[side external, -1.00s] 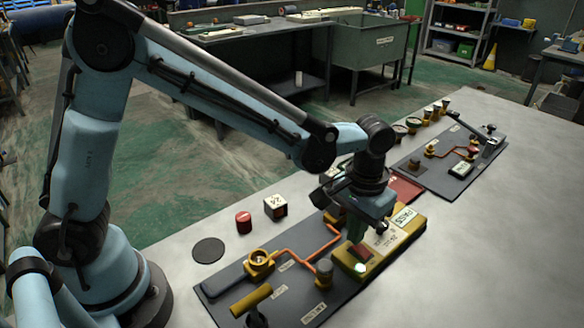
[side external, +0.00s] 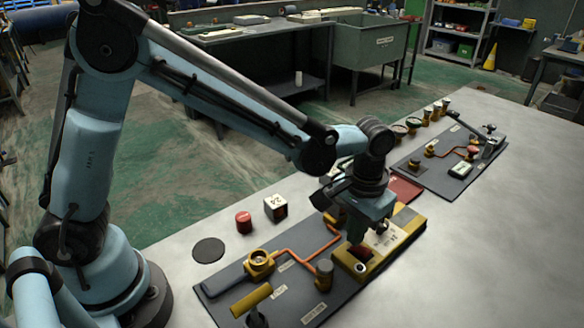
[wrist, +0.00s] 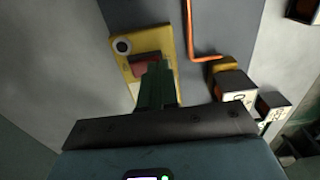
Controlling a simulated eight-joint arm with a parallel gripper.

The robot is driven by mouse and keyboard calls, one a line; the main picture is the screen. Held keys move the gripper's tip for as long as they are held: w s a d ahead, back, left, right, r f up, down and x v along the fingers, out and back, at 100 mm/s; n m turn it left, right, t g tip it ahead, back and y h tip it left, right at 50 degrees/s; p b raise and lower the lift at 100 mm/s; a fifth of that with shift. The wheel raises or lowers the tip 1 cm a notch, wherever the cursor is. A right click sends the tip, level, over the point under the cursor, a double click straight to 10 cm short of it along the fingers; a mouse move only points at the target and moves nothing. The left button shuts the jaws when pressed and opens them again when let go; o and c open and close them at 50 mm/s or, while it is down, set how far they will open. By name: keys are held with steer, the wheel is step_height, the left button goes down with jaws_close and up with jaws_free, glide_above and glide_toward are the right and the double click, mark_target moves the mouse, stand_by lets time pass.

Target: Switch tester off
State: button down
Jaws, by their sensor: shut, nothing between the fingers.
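The yellow tester (side external: 400,240) lies on the near dark board, with its grey display (side external: 406,217) dark. Its red switch (side external: 361,252) is at the tester's near end; it also shows in the wrist view (wrist: 146,62). Beside the switch, the round lamp (side external: 360,267) is unlit, dark with a pale ring. My gripper (side external: 356,238) is shut and empty, pointing down at the switch. In the wrist view its green fingers (wrist: 155,75) cover part of the switch; I cannot tell whether they touch it.
The near dark board (side external: 240,290) carries an orange pipe (side external: 290,255) and brass fittings. A red cylinder (side external: 244,222) and a white-topped cube (side external: 276,207) stand behind it. A second board (side external: 440,175) lies farther right. The table's right front is clear.

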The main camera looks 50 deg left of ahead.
steer(key=shift+r, duration=2.75)
steer(key=shift+a+r, duration=0.1)
steer(key=s+a+r+t, duration=0.1)
steer(key=s+a+t, duration=0.2)
steer(key=a, duration=0.5)
steer(key=s+a+r+t, duration=0.2)
steer(key=s+a+t, duration=0.2)
steer(key=s+a, duration=0.2)
steer(key=shift+s+a+r, duration=0.2)
steer(key=shift+a+r, duration=0.1)
steer(key=shift+a, duration=0.85)
